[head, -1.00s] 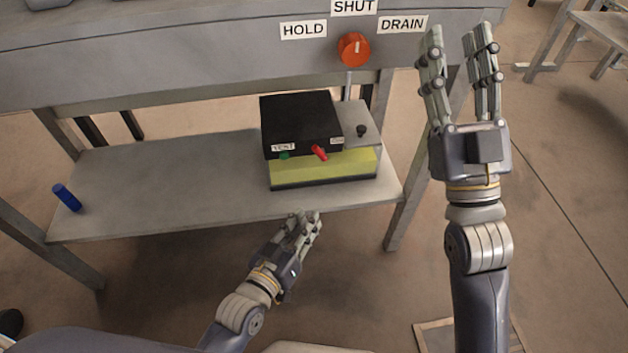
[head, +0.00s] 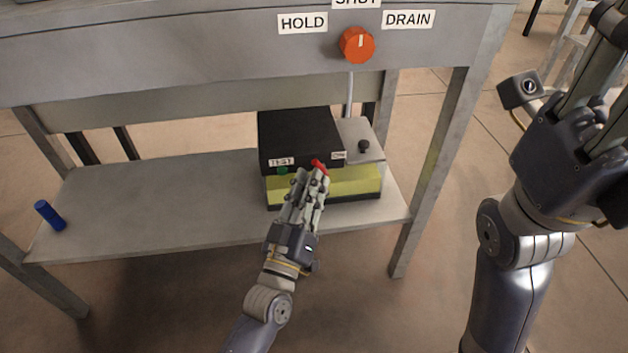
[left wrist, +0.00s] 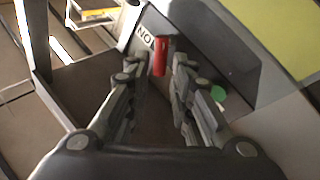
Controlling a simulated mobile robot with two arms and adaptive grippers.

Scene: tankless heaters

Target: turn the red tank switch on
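The red tank switch (head: 319,166) sticks out from the front of a black box (head: 298,136) on the lower shelf. In the left wrist view the red switch (left wrist: 160,56) shows between the tips of my open left gripper (left wrist: 152,72), near a label reading "NO". In the head view my left gripper (head: 310,174) reaches up to the box front, with its tips at the switch and partly covering it. I cannot tell whether they touch it. My right gripper (head: 590,70) is raised at the right edge, its fingers apart and partly cut off by the frame.
A green knob (head: 283,170) sits left of the switch below a "TEST" label. A yellow-fronted unit (head: 355,183) is under the box. An orange dial (head: 357,44) is above. A blue cylinder (head: 49,215) lies on the shelf (head: 150,215), whose left part is mostly clear.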

